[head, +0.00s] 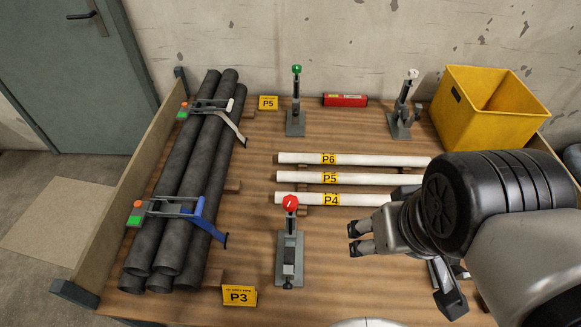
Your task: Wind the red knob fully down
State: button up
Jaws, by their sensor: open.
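The red knob (290,203) sits on top of a grey clamp stand (289,262) at the front middle of the wooden bench. A white mark shows on the knob's top. How far down it is wound I cannot tell. My gripper (354,239) is open and empty, to the right of the knob and a little lower in the picture. It is apart from the knob and points left. My arm comes in from the right and hides part of the bench there.
White pipes P6 (385,160), P5 (375,179) and P4 (352,199) lie behind the knob. Dark pipes (185,180) are stacked at left. A green-knobbed stand (296,105), a white-knobbed stand (404,108) and a yellow bin (493,112) stand at back. A P3 sign (239,296) stands front left.

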jog(key=w+a+f+n+g+h+p, duration=0.3)
jog(key=w+a+f+n+h+p, duration=0.1)
jog(key=w+a+f+n+h, duration=0.7)
jog(key=w+a+f+n+t+h+p, duration=0.25)
jog(key=a+f+n+t, duration=0.4)
jog(key=n, duration=0.35)
jog(key=n+t+y, duration=0.5)
jog(key=n+t, duration=0.3)
send_near(286, 207)
jog(key=shift+h, duration=0.25)
jog(key=b+x, duration=0.1)
jog(key=x, duration=1.1)
jog(key=shift+w+f, duration=0.15)
jog(key=shift+w, duration=0.05)
jog(key=shift+c, duration=0.3)
